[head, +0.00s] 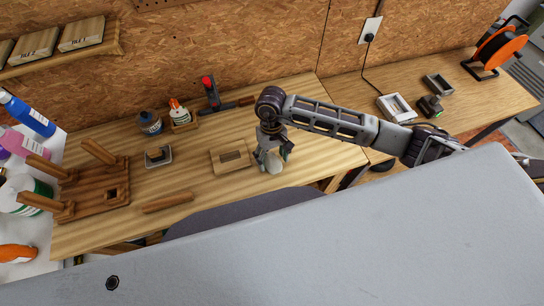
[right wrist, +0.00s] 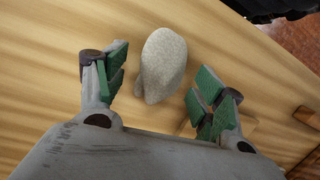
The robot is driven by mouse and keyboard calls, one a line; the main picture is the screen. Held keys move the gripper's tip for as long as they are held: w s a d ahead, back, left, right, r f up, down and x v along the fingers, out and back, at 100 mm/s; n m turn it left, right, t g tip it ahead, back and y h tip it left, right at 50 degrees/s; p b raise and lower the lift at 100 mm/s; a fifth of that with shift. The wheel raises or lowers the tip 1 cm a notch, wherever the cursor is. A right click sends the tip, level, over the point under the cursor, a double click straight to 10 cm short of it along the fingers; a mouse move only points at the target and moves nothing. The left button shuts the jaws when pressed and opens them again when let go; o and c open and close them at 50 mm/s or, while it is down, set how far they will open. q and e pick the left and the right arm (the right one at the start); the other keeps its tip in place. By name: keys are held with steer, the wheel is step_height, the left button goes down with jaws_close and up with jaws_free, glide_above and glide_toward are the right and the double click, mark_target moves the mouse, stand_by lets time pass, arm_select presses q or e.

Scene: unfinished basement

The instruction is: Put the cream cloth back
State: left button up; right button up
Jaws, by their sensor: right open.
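The cream cloth (head: 274,165) is a small rounded bundle on the wooden workbench (head: 215,205), near its front edge. It also shows in the right wrist view (right wrist: 164,62), on the bench between the green finger pads. My right gripper (head: 273,154) is open above the cloth, with one finger on either side. In the right wrist view a gap shows between the cloth and each pad, so they look apart. My left gripper is not in view.
A wooden block with a dark slot (head: 233,158) lies just left of the cloth.

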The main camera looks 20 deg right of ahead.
mark_target(271, 153)
steer(key=b+v, duration=0.3)
steer(key=v, duration=0.8)
steer(key=shift+r, duration=0.45)
stand_by(0.6)
